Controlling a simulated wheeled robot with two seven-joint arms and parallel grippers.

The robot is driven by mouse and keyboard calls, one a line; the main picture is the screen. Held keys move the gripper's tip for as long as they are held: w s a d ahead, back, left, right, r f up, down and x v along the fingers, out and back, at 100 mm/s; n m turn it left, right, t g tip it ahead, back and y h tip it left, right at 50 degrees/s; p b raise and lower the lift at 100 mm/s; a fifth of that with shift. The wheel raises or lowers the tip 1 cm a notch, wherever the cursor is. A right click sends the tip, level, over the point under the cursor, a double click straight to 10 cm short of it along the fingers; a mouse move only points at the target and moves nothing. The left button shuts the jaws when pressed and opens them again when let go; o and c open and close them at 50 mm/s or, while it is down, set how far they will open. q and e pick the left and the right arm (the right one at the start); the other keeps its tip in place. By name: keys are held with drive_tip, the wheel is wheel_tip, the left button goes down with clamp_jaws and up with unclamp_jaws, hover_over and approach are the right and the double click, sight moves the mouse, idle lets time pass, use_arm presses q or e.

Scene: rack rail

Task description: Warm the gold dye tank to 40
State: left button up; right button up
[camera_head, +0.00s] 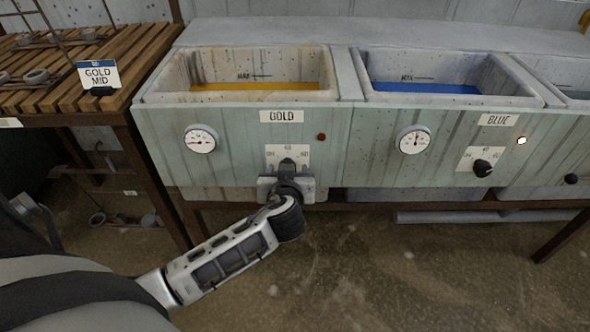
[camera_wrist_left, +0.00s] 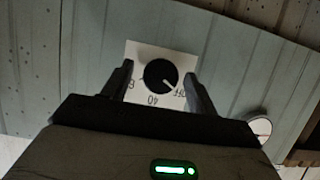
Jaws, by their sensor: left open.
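The gold dye tank (camera_head: 240,150) has a basin with yellow dye (camera_head: 262,86) and a label reading GOLD. Its round gauge (camera_head: 200,140) is on the left of the front panel, and a dull red lamp (camera_head: 321,137) is on the right. Its black knob shows in the left wrist view (camera_wrist_left: 160,73) on a white plate marked OFF, 40 and 60. The white pointer line is toward OFF. My left gripper (camera_head: 287,182) is at this plate and mostly hides the knob in the head view. Its open fingers (camera_wrist_left: 160,88) are on either side of the knob; contact cannot be told.
The blue tank (camera_head: 450,150) stands to the right, with its own gauge (camera_head: 415,140), black knob (camera_head: 483,168) and bright lamp (camera_head: 521,140). A slatted wooden rack (camera_head: 135,65) with a GOLD MID card (camera_head: 99,76) is at the left. The floor in front is mostly clear.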

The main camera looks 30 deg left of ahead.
use_arm(q)
drive_tip(key=shift+a, duration=0.1)
use_arm(e)
drive_tip(key=shift+a+f, duration=0.1)
drive_tip(key=shift+f, duration=0.1)
use_arm(q)
drive_tip(key=c, duration=1)
use_arm(e)
drive_tip(key=shift+r, duration=0.15)
drive_tip(key=shift+r, duration=0.1)
use_arm(q)
drive_tip(key=m+y, duration=0.1)
drive_tip(key=m, duration=0.1)
drive_tip(key=m+g+y, duration=0.1)
drive_tip(key=m+y, duration=0.1)
drive_tip(key=m, duration=0.1)
drive_tip(key=m+y+p, duration=0.1)
drive_tip(key=m+y, duration=0.1)
drive_tip(key=m, duration=0.1)
drive_tip(key=shift+w+d+f+g, duration=0.15)
drive_tip(key=shift+w+d+g, duration=0.05)
drive_tip(key=shift+w+g, duration=0.1)
use_arm(e)
drive_tip(key=shift+s+d+r, duration=0.25)
drive_tip(key=shift+r, duration=0.25)
drive_tip(key=shift+w+r, duration=0.1)
drive_tip(key=shift+w, duration=0.05)
